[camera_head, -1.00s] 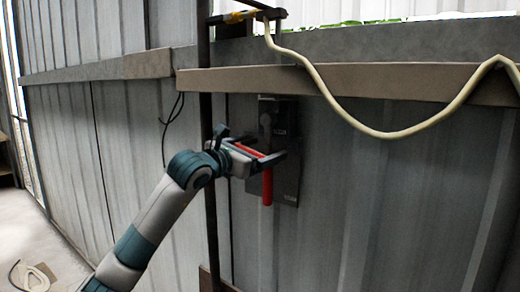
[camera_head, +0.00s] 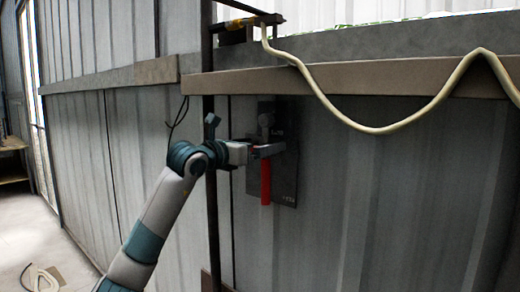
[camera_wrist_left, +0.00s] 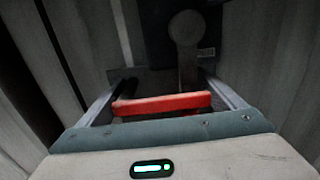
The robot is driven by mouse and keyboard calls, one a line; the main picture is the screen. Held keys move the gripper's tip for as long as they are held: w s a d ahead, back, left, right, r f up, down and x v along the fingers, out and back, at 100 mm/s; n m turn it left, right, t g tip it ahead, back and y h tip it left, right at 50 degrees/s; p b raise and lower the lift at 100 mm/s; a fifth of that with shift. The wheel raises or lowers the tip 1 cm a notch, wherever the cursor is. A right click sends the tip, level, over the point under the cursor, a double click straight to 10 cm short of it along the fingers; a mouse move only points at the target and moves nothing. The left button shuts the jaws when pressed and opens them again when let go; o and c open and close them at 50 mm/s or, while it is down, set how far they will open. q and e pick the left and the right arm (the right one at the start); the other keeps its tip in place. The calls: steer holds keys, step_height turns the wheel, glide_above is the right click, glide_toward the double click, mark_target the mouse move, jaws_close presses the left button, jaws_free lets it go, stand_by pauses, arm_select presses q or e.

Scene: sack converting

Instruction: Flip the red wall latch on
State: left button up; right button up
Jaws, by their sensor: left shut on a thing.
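The red wall latch is a lever with a red handle (camera_head: 266,183) on a dark wall plate (camera_head: 287,180). In the head view the handle hangs straight down below my left gripper (camera_head: 268,151), which hides its upper end. In the left wrist view a red bar (camera_wrist_left: 162,104) lies crosswise between the two fingers of my left gripper (camera_wrist_left: 165,88), with a dark lever arm and round pivot (camera_wrist_left: 187,27) beyond. The left gripper is shut on the red handle. My right gripper is out of view.
A beam (camera_head: 350,80) runs along the corrugated wall above the latch. A dark vertical post (camera_head: 210,200) stands close by my left wrist.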

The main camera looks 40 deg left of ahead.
arm_select(q)
steer(key=shift+c, duration=0.2)
steer(key=o, duration=1.2)
steer(key=shift+o, duration=0.7)
steer(key=shift+s, duration=0.15)
steer(key=s+a+b, duration=0.1)
steer(key=s+b, duration=0.6)
steer(key=s, duration=1)
steer(key=shift+s+a+b, duration=0.15)
steer(key=shift+a+b, duration=0.05)
steer(key=shift+b, duration=0.2)
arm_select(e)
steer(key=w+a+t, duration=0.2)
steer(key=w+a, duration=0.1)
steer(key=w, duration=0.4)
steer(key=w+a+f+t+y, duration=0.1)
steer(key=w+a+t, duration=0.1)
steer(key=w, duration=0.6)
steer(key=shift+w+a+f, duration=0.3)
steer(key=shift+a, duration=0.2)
